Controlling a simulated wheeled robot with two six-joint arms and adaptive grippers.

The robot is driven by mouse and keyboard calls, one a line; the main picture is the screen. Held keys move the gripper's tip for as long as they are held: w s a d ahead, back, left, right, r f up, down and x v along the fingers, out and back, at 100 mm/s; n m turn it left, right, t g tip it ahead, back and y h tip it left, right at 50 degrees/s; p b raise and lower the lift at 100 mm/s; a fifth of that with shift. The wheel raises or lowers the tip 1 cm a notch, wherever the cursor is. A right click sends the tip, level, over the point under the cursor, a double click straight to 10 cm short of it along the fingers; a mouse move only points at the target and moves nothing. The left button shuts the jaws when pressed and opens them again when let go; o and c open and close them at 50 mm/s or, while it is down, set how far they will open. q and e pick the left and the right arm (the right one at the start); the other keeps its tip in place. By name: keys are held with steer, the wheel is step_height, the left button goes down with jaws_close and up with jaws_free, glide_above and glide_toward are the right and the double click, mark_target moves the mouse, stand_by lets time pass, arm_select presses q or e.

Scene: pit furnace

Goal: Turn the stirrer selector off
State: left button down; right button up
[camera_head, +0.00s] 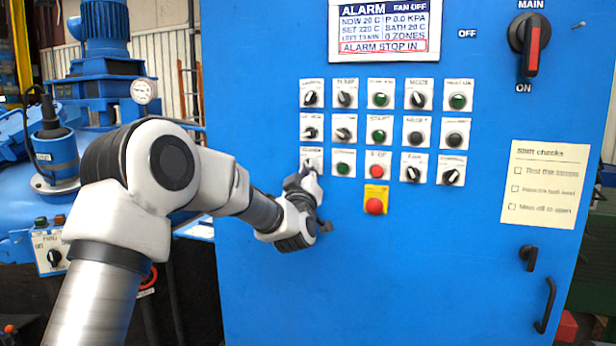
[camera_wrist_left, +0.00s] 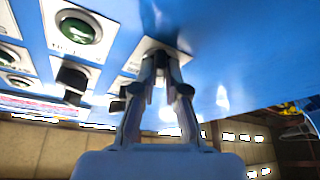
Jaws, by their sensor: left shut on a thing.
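The stirrer selector (camera_head: 313,154) appears to be the white-plated control at the left end of the third row on the blue panel. Its label is too small to read surely. My left gripper (camera_head: 309,175) is at this plate and covers most of its knob. In the left wrist view, the gripper (camera_wrist_left: 162,60) has its fingertips close together at the white plate (camera_wrist_left: 138,55), shut on the selector knob. The knob is mostly hidden between the fingers, so its pointer direction cannot be told. My right gripper is not in view.
A green button (camera_head: 343,168) is just right of the gripper. The red stop button (camera_head: 377,171) and red emergency button (camera_head: 375,205) are farther right. The alarm display (camera_head: 384,30) reads ALARM, FAN OFF, ALARM STOP IN. Below the controls the panel is bare.

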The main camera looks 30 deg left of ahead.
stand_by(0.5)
arm_select(q)
steer(key=c, duration=1.2)
jaws_free()
steer(key=v, duration=1.2)
